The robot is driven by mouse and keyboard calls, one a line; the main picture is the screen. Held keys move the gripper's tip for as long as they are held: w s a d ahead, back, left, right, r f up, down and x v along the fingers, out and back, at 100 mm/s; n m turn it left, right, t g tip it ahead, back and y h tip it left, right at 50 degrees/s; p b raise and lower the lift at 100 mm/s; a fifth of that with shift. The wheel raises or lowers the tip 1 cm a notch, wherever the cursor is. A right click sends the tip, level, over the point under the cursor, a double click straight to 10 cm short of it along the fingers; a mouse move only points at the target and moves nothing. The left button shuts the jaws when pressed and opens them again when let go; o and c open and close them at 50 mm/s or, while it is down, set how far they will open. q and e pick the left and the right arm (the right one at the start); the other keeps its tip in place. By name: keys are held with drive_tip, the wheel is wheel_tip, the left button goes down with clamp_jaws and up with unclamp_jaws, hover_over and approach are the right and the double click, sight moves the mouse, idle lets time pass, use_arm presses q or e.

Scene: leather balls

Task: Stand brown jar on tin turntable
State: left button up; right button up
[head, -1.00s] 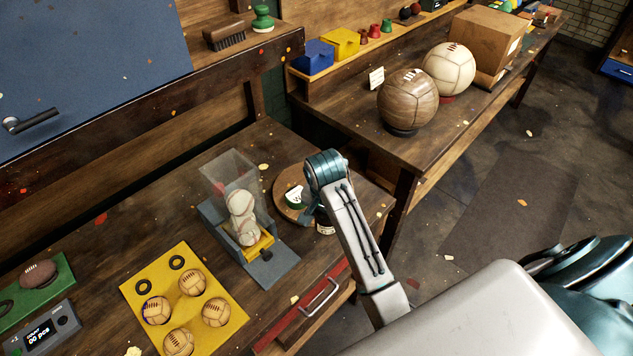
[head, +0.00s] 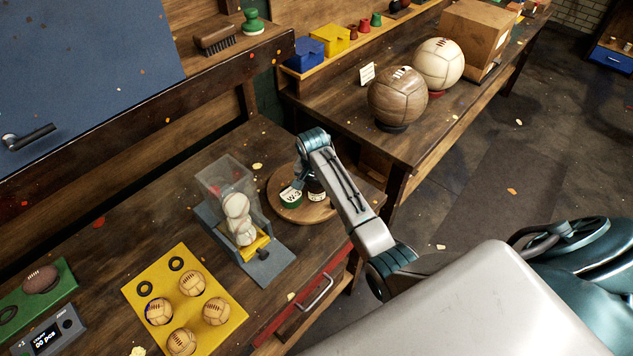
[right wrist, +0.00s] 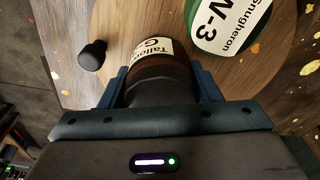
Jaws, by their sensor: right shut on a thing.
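The brown jar (head: 316,190) is dark glass with a pale label; in the right wrist view the jar (right wrist: 158,72) sits between my fingers. My right gripper (head: 305,181) is shut on it; the gripper also fills the lower right wrist view (right wrist: 160,82). The turntable (head: 318,213) is a round wooden disc on the bench, and the jar appears over its right part. I cannot tell whether the jar touches it. A green tin (head: 291,198) with a white W-3 label stands on the disc, close beside the jar. My left gripper is not in view.
A grey ball dispenser (head: 262,265) stands left of the turntable. A yellow tray (head: 160,295) with several small balls lies nearer the front left. A black knob (right wrist: 92,55) shows near the disc's edge. A second bench holds a brown ball (head: 397,97).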

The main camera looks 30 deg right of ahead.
drive_tip(key=shift+f, duration=0.2)
drive_tip(key=o, duration=1.1)
drive_tip(key=r+b, duration=0.1)
drive_tip(key=r, duration=0.1)
drive_tip(key=r+b, duration=0.1)
drive_tip(key=r, duration=0.2)
drive_tip(key=r+b, duration=0.1)
drive_tip(key=r, duration=0.2)
drive_tip(key=shift+s+a+r, duration=0.2)
drive_tip(key=shift+s+a, duration=0.1)
drive_tip(key=shift+a, duration=0.1)
wheel_tip(320, 180, up, 3)
drive_tip(key=shift+s+a+f+p, duration=0.1)
drive_tip(key=shift+a+p, duration=0.05)
drive_tip(key=shift+p, duration=0.25)
drive_tip(key=shift+s+r, duration=0.1)
drive_tip(key=shift+r, duration=0.4)
